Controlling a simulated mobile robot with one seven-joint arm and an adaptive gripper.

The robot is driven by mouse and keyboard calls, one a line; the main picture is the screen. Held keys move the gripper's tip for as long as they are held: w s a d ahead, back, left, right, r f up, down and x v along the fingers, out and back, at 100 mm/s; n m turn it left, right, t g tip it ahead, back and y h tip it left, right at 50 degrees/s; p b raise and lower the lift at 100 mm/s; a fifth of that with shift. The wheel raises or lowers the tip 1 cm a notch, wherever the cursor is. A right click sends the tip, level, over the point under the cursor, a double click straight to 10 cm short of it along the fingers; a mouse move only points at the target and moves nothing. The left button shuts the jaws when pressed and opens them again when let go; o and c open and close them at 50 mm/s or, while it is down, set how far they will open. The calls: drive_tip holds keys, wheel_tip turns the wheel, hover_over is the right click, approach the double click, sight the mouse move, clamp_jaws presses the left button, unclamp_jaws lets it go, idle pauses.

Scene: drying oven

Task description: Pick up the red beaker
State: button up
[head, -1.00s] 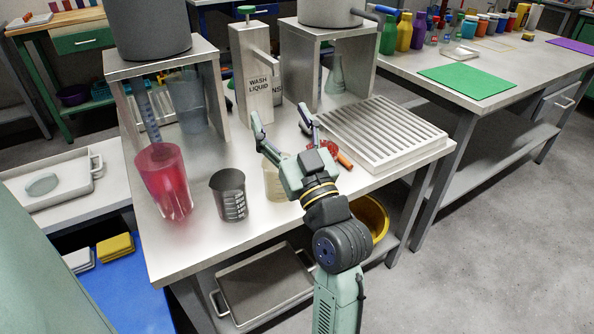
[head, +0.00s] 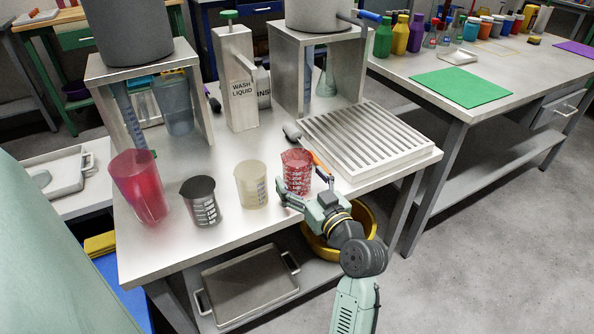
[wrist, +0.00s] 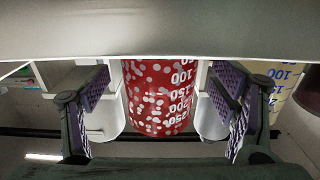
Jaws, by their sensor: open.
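The red beaker (head: 297,170), speckled with white and marked with a scale, stands upright on the steel table near its front edge. My gripper (head: 307,198) is open and empty at the near side of this beaker, low by the table edge. In the wrist view the red beaker (wrist: 158,98) shows upside down between the two spread fingers, centred ahead of them. I cannot tell whether either finger touches it. A taller translucent red jug (head: 138,187) stands at the far left of the table.
A pale yellowish beaker (head: 251,186) stands just left of the red beaker, then a dark beaker (head: 200,202). A slatted drain rack (head: 370,142) lies to the right, with a tool with an orange part (head: 321,163) beside it. A yellow bowl (head: 345,232) is below on the shelf.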

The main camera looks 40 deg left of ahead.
drive_tip(key=shift+x, duration=1.2)
drive_tip(key=shift+c, duration=0.5)
drive_tip(key=c, duration=1.3)
